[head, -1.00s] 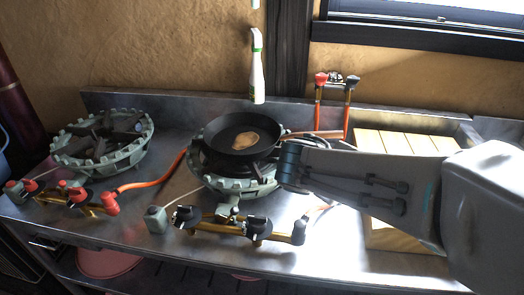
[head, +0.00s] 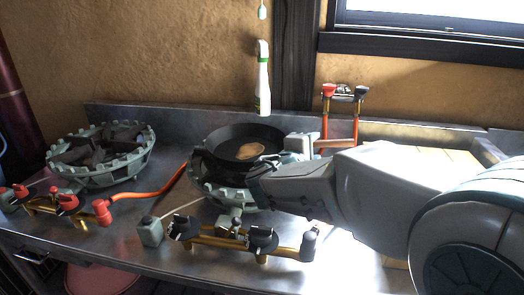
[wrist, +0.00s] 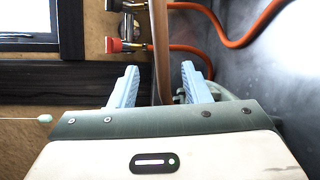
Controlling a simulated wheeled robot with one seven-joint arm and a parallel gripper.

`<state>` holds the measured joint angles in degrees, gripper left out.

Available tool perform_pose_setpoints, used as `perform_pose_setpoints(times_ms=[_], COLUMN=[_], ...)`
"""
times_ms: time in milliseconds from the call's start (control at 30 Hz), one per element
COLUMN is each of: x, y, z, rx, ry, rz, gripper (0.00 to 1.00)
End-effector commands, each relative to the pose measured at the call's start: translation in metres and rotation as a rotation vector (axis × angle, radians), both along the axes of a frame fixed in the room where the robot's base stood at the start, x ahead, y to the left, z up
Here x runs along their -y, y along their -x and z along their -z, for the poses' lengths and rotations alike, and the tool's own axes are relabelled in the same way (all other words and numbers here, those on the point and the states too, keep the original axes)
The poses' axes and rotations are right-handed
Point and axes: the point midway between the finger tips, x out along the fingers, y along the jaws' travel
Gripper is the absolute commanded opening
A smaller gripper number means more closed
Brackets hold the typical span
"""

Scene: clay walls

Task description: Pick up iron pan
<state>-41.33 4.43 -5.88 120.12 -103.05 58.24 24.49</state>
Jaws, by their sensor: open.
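The black iron pan (head: 222,148) sits on the right-hand burner (head: 205,190) in the head view, with a tan piece of food (head: 250,151) in it. Its brown handle (head: 336,143) points right. My gripper (head: 297,145) is at the handle, close to the pan's right rim, and partly hides both. In the wrist view, the two pale blue fingers of my gripper (wrist: 159,80) are apart. A brown bar that looks like the handle (wrist: 160,45) runs between them. I cannot tell whether either finger touches it.
A second burner (head: 100,155) stands empty on the left of the metal counter. Valve assemblies (head: 240,240) and an orange hose (head: 150,198) lie in front. Red-and-black taps (head: 342,92) rise behind the handle. A white bottle (head: 263,85) is behind the pan.

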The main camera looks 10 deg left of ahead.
Motion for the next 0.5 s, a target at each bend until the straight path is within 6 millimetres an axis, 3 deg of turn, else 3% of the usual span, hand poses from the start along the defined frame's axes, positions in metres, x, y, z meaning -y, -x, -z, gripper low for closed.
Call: perform_pose_setpoints(times_ms=[500], x=[0.024], y=[-0.048], z=[0.010], rx=[0.000], ry=[-0.001], rz=[0.001], gripper=[0.43])
